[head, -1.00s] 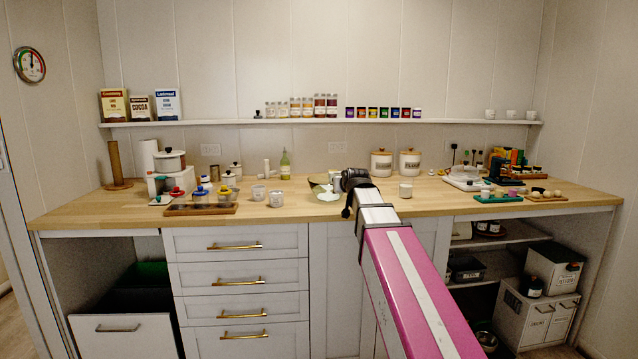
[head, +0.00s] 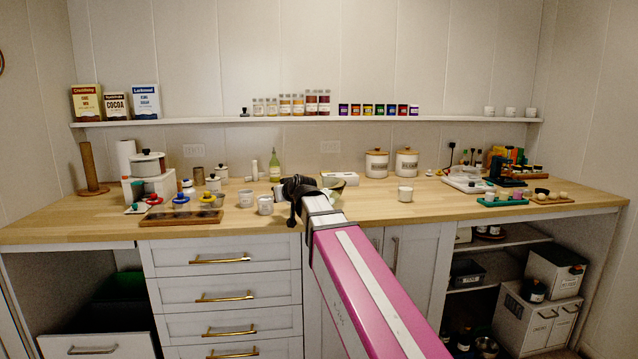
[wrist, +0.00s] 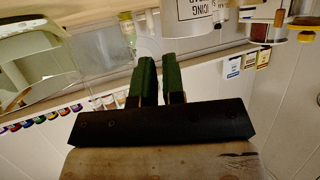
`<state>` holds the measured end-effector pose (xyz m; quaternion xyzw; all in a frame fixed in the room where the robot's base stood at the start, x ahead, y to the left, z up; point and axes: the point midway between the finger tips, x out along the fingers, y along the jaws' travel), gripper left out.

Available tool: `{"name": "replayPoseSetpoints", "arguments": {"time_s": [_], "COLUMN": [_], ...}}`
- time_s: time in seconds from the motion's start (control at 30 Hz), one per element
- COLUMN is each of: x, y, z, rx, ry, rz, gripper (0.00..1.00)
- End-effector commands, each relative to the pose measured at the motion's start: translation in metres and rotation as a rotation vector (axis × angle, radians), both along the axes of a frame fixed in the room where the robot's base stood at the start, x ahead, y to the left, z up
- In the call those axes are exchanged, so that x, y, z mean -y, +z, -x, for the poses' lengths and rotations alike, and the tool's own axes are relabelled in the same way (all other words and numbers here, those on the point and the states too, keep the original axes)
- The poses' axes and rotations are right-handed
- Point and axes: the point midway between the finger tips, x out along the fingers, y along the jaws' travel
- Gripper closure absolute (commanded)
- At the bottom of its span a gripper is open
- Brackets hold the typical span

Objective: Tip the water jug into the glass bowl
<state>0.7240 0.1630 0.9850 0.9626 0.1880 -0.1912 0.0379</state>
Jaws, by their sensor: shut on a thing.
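In the head view my gripper (head: 297,188) is dark and foreshortened, above the middle of the wooden worktop. In the wrist view its two green fingers (wrist: 157,62) are close together, with a faint clear shape around their tips; this seems to be the water jug's glass, but its outline is unclear. A large clear, greenish glass shape (wrist: 32,58) fills the upper left of the wrist view; I cannot tell whether it is the bowl or part of the jug. In the head view my gripper hides most of what lies behind it. The water level cannot be seen.
White cups (head: 265,204) stand close left of my gripper. Two lidded canisters (head: 376,163) stand at the back.

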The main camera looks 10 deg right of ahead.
Motion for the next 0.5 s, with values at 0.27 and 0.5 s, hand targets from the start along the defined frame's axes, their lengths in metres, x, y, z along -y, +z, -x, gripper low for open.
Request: {"name": "replayPoseSetpoints", "arguments": {"time_s": [0.27,0.5], "x": [0.001,0.005], "y": [0.003,0.033], "z": [-0.001,-0.005], "rx": [-0.001,-0.034], "ry": [-0.001,-0.002], "rz": [-0.005,-0.059], "gripper": [1.00,1.00]}}
